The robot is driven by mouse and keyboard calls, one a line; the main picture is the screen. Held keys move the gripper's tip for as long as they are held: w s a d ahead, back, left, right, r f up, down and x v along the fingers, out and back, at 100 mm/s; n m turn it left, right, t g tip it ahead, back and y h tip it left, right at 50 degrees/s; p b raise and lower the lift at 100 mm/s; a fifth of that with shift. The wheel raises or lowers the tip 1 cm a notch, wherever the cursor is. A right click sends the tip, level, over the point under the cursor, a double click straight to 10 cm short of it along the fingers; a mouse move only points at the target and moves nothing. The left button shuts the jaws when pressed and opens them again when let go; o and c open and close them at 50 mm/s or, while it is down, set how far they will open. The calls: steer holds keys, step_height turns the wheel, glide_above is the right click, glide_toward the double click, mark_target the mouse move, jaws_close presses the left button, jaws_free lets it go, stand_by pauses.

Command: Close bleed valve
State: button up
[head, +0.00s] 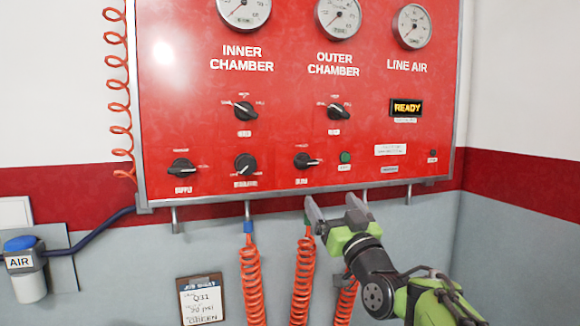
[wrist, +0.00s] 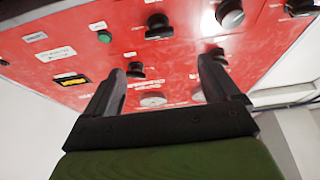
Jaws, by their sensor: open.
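The bleed valve is a black knob (head: 305,161) in the lower row of the red panel, left of a green button. Its handle lies nearly level, pointing right; its small position markings are too blurred to read. My gripper (head: 332,206) is open and empty, its fingers pointing up just below the panel's lower edge, below and slightly right of this knob. In the wrist view, which looks inverted, the knob (wrist: 158,27) is above the gap between my open fingers (wrist: 163,65). Nothing touches the knob in either view.
Supply knob (head: 181,169) and regulator knob (head: 245,164) are to the left. Two chamber knobs (head: 243,111) (head: 337,111) sit above. A READY display (head: 406,107) is lit. Coiled orange hoses (head: 303,275) hang below the panel, close to my gripper. A clipboard (head: 201,303) hangs on the wall.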

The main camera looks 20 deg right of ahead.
mark_target(308, 166)
steer(key=p+x, duration=0.8)
steer(key=x, duration=0.7)
steer(key=shift+d+r, duration=0.1)
steer(key=shift+w, duration=0.2)
steer(key=shift+s, duration=0.1)
steer(key=shift+c, duration=0.3)
steer(key=c, duration=1)
